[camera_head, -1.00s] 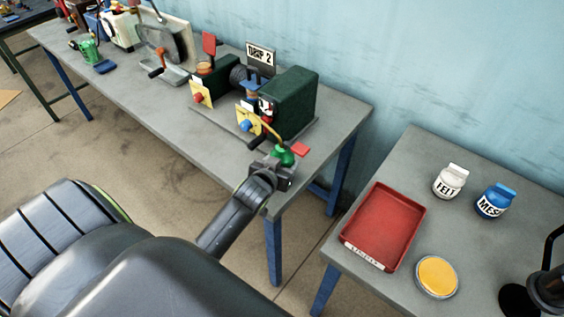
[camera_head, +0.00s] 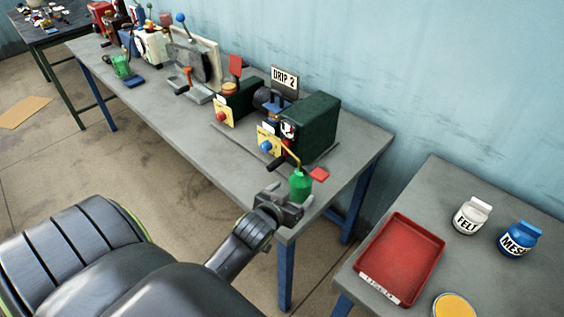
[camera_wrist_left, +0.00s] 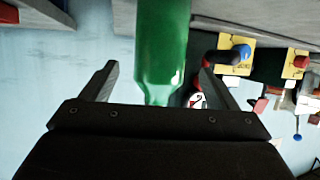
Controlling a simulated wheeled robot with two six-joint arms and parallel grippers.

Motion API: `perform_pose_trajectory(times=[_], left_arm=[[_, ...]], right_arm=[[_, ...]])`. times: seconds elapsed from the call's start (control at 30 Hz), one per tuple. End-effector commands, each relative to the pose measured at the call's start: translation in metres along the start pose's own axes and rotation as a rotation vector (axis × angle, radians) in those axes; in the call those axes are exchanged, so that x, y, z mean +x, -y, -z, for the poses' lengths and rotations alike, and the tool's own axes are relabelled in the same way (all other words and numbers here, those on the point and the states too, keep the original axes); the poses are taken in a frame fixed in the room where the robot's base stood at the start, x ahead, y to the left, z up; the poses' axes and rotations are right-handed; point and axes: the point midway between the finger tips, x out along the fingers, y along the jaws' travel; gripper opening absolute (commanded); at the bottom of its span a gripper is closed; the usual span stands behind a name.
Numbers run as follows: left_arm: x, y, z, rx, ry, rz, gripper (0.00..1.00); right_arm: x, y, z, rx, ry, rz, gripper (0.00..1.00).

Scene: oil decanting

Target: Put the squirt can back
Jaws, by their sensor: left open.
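The green squirt can (camera_head: 300,186), with a thin yellowish spout, stands upright near the front right end of the long grey table (camera_head: 185,118). My left gripper (camera_head: 290,207) is open at the table's front edge, close to the can's near side. In the left wrist view the green can (camera_wrist_left: 163,45) shows between the two spread fingers of the left gripper (camera_wrist_left: 158,72), with a gap on each side. The can's lower part is partly hidden by the gripper in the head view. My right gripper is not in view.
Behind the can stand a dark green box machine (camera_head: 312,125) and a "DRIP 2" sign (camera_head: 284,80). A small red tab (camera_head: 319,174) is beside the can. On the right table are a red tray (camera_head: 402,258), a white jar (camera_head: 471,216) and a blue jar (camera_head: 519,240).

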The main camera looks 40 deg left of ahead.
Motion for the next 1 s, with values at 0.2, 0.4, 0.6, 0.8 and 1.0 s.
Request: perform_pose_trajectory(times=[0.2,0.4,0.6,0.8,1.0], left_arm=[[-0.037,0.000,-0.001,-0.002,0.001,0.001,0.81],[-0.055,0.000,0.000,-0.001,0.000,0.000,0.81],[-0.059,0.000,0.000,0.000,0.000,0.000,0.81],[-0.059,0.000,0.000,0.000,0.000,0.000,0.81],[-0.058,0.000,0.000,0.000,0.000,0.000,0.81]], right_arm=[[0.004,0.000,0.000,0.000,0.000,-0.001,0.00],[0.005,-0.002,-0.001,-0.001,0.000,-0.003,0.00],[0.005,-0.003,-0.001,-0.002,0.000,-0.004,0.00],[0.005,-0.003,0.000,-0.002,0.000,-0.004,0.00],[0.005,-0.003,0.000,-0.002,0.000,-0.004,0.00]])
